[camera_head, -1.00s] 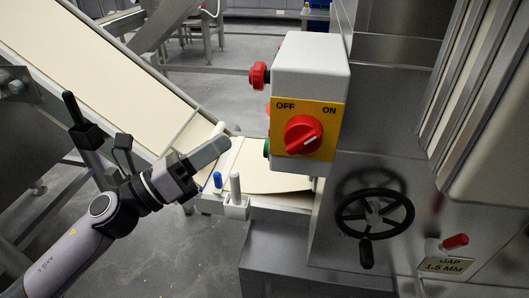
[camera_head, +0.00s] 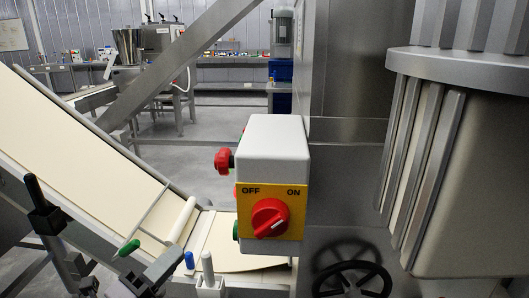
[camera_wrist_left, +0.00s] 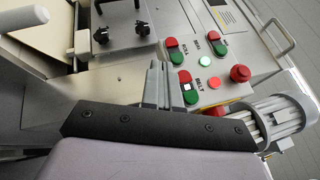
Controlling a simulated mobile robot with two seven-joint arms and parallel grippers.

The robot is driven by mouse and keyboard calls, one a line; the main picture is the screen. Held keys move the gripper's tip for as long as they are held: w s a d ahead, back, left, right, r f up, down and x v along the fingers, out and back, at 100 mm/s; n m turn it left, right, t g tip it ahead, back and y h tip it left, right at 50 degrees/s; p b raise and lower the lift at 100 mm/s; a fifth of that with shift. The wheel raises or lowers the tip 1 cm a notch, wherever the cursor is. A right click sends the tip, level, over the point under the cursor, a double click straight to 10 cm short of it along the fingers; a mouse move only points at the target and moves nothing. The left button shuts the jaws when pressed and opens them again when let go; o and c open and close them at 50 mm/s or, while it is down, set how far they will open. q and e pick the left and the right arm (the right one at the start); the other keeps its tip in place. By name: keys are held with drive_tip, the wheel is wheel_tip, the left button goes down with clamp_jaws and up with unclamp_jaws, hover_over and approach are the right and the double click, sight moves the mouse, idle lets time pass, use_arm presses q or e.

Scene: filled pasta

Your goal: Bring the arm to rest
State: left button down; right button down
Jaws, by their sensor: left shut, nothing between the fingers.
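My left gripper (camera_head: 166,264) shows at the bottom left of the head view, partly cut off by the lower edge. It is shut and empty, in front of the lower end of the sloping conveyor (camera_head: 95,160). In the left wrist view its closed fingers (camera_wrist_left: 155,82) point up the picture, towards a metal panel (camera_wrist_left: 190,25) with red and green push buttons. I cannot tell whether the fingertips touch anything. My right gripper is not in view.
A switch box (camera_head: 270,150) with a red OFF/ON dial (camera_head: 269,218) stands right of the gripper. A black handwheel (camera_head: 350,280) lies below it. A large metal drum (camera_head: 470,150) fills the right. A motor (camera_wrist_left: 280,118) shows in the wrist view. Open floor (camera_head: 205,170) lies behind.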

use_arm(q)
drive_tip(key=s+f+n+g+y, duration=0.2)
drive_tip(key=s+f+n, duration=0.3)
drive_tip(key=f+n, duration=0.3)
drive_tip(key=s+a+f+n+g+y+p, duration=0.1)
drive_tip(key=s+f+n+g+y, duration=0.1)
drive_tip(key=s+f+n, duration=0.4)
drive_tip(key=s+a+f+n+g+y, duration=0.1)
drive_tip(key=s+f+n+g+y, duration=0.2)
drive_tip(key=f+n, duration=0.8)
drive_tip(key=s+y, duration=0.1)
drive_tip(key=s, duration=0.1)
drive_tip(key=shift+s+f+y+p, duration=0.3)
drive_tip(key=shift+s+p, duration=0.1)
